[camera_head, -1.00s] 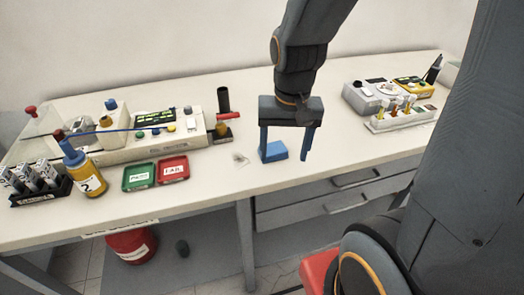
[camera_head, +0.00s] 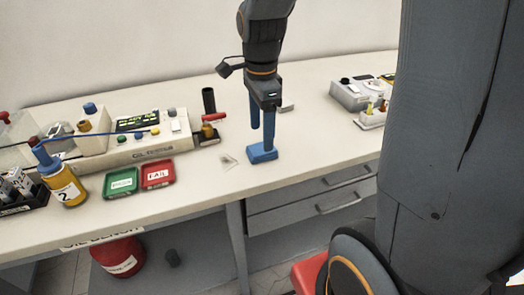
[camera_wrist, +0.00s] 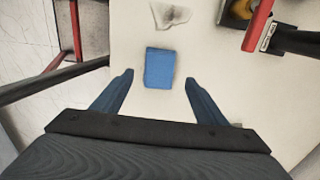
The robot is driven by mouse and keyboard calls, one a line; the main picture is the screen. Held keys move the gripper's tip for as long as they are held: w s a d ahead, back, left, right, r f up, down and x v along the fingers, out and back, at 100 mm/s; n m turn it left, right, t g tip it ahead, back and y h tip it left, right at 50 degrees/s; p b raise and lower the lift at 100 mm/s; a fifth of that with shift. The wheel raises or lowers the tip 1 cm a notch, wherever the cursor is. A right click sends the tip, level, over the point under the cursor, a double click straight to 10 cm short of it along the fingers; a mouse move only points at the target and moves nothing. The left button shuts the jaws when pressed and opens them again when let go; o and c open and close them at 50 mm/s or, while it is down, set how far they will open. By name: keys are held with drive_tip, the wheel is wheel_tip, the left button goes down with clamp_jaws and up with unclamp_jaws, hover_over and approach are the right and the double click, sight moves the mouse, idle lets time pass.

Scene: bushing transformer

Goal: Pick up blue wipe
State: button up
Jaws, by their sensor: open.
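The blue wipe (camera_head: 262,152) is a small blue block lying on the white bench near its front edge, right of the red FAIL tray. In the wrist view the wipe (camera_wrist: 159,68) lies beyond and between my two spread fingertips, apart from both. My gripper (camera_head: 262,140) is open and points down over the wipe. In the wrist view my gripper (camera_wrist: 158,76) has nothing between its fingers. In the head view one finger overlaps the wipe, and I cannot tell its height above the bench.
A small clear piece (camera_head: 228,161) lies left of the wipe. The green PASS tray (camera_head: 121,182) and red FAIL tray (camera_head: 158,174) are further left, near a yellow bottle (camera_head: 66,186). A tester (camera_head: 136,134) stands behind them. The bench right of the wipe is clear.

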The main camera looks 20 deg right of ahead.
sight(261, 148)
drive_tip(key=shift+s+f+p, duration=0.15)
drive_tip(key=shift+f+p, duration=0.35)
drive_tip(key=shift+f, duration=2)
drive_tip(key=c, duration=1.2)
wheel_tip(261, 148, up, 10)
drive_tip(key=b, duration=0.1)
drive_tip(key=o, duration=0.5)
drive_tip(key=c, duration=0.3)
